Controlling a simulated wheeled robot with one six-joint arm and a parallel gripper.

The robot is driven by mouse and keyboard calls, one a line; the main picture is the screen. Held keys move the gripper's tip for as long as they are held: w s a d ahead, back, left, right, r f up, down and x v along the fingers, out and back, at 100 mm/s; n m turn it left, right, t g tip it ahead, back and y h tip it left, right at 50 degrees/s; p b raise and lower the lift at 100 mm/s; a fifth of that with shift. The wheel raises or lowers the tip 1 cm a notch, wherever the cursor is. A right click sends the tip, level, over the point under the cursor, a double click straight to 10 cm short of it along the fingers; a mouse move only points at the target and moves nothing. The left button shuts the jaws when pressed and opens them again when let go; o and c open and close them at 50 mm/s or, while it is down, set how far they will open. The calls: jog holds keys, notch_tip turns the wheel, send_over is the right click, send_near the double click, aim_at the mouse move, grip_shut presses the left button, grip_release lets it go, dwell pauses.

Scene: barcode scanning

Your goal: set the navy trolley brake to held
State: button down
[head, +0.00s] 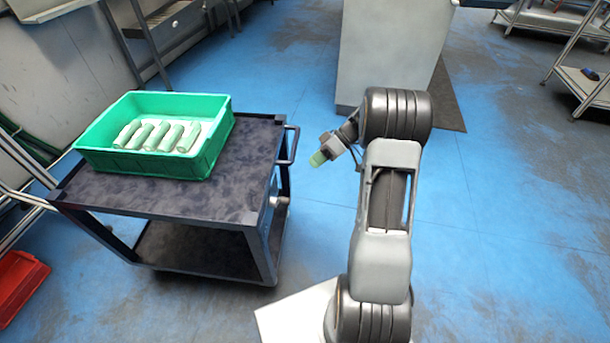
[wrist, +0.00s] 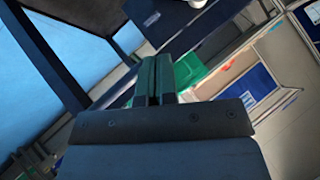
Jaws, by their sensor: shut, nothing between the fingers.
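The navy trolley (head: 225,205) stands left of my arm, with a dark top, a lower shelf and a handle (head: 290,145) on its right end. A small grey fitting (head: 277,201), possibly the brake, sits on that end below the top. Its setting is too small to read. My gripper (head: 318,159) is in the air to the right of the trolley, apart from it. In the wrist view my gripper's fingers (wrist: 153,75) are together and empty. A dark panel (wrist: 165,20) lies beyond them, with a pale rounded part (wrist: 197,3) cut off at the top edge.
A green crate (head: 100,160) holding several pale green cylinders rests on the trolley top. A red bin (head: 18,285) is on the floor at lower left. A pale cabinet (head: 385,45) stands behind my arm. Blue floor (head: 310,220) is clear between trolley and arm.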

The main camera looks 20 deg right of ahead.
jog(key=b, duration=0.2)
send_near(281, 202)
jog(key=w+a, duration=0.2)
jog(key=w, duration=0.1)
jog(key=shift+s+a+f+b, duration=0.2)
jog(key=shift+s+f, duration=0.1)
jog(key=shift+f, duration=0.3)
jog(key=shift+s+a+f+b, duration=0.2)
jog(key=shift+s+a+f, duration=0.1)
jog(key=shift+f, duration=0.35)
jog(key=shift+s+a+f+b, duration=0.2)
jog(key=shift+s+f, duration=0.1)
jog(key=shift+f, duration=0.3)
jog(key=shift+f, duration=0.1)
